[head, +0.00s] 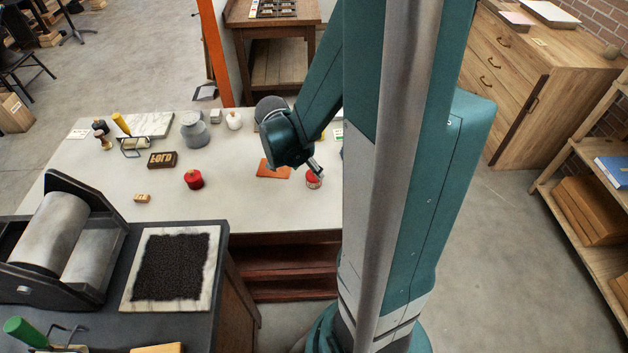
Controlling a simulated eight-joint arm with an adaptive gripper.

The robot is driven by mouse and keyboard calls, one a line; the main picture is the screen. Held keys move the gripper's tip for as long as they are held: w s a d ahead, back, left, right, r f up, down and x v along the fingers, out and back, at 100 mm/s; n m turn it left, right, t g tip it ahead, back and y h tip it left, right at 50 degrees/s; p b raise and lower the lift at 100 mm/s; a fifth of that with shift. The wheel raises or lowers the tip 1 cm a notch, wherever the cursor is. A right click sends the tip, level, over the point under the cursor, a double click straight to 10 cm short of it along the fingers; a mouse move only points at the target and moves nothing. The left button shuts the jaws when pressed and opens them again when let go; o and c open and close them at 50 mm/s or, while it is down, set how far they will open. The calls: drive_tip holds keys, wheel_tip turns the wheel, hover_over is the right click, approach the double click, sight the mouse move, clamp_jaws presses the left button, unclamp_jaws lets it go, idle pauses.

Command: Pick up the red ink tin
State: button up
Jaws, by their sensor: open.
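A small round tin with red on it (314,182) stands on the pale table, near its front edge and next to an orange-red card. My gripper (316,170) is just above this tin and partly covers it. The jaws look small here; they are open, and I cannot tell whether they touch the tin. A second red round thing (194,180), with a small knob on top, stands further left on the same table. I cannot read a label on either one.
The pale table (240,205) also holds an orange-red card (273,169), a dark type block (162,160), a grey pot (194,129), a white jar (234,121) and a marble slab (150,124). A roller press (58,240) stands front left. My arm hides the table's right part.

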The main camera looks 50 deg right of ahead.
drive_tip(key=shift+x, duration=0.95)
drive_tip(key=shift+b+x, duration=1)
drive_tip(key=shift+x, duration=1.6)
drive_tip(key=c, duration=1.1)
drive_tip(key=shift+r, duration=0.1)
drive_tip(key=shift+r+p, duration=1.3)
drive_tip(key=shift+r, duration=3.65)
